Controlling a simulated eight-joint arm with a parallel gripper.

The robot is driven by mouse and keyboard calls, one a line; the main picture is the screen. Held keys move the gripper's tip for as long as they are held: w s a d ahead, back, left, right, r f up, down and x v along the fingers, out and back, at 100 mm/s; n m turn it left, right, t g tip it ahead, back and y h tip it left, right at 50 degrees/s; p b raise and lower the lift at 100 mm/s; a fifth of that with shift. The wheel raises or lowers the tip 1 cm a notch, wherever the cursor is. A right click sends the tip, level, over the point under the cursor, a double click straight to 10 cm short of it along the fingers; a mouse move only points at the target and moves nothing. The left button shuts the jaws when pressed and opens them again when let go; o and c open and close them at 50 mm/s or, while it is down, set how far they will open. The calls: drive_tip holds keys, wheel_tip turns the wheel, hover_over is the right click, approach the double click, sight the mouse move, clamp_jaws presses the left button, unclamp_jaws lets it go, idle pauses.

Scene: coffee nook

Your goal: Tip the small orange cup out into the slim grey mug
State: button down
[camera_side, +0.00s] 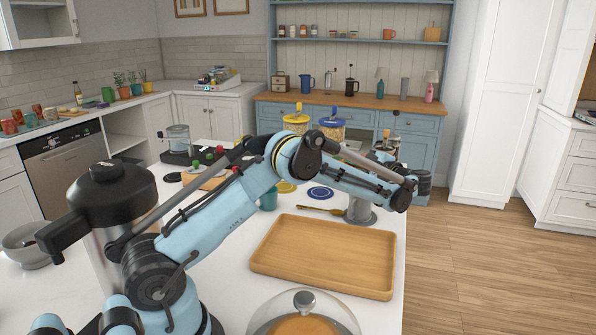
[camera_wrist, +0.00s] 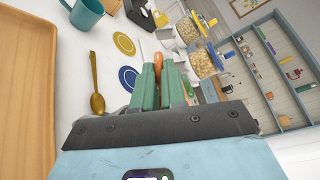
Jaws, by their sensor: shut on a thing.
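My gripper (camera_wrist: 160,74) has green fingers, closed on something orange. Only a small orange piece, which looks like the small orange cup (camera_wrist: 158,61), shows between the fingertips; its opening and contents are hidden. In the side view my arm reaches right over the island, and its forearm and wrist hide the fingers and the cup. Below the wrist a grey upright cylinder (camera_side: 359,208) stands on a wide round grey base near the island's right edge. It may be the slim grey mug, but its top is covered by my arm. I cannot make it out in the wrist view.
An empty wooden tray (camera_side: 325,254) fills the near side of the island. Behind it lie a golden spoon (camera_side: 321,210), a blue disc (camera_side: 320,193) and a teal mug (camera_side: 268,199). Jars with yellow (camera_side: 296,121) and blue lids (camera_side: 332,127) stand farther back. A glass dome (camera_side: 305,318) is in front.

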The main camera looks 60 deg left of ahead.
drive_tip(key=shift+a, duration=0.25)
drive_tip(key=shift+s+a, duration=0.1)
drive_tip(key=shift+a, duration=0.2)
drive_tip(key=shift+d, duration=0.1)
idle(0.4)
drive_tip(key=shift+y, duration=0.3)
drive_tip(key=shift+d, duration=0.1)
drive_tip(key=shift+g, duration=0.3)
drive_tip(key=shift+d+y, duration=0.35)
drive_tip(key=shift+y, duration=0.45)
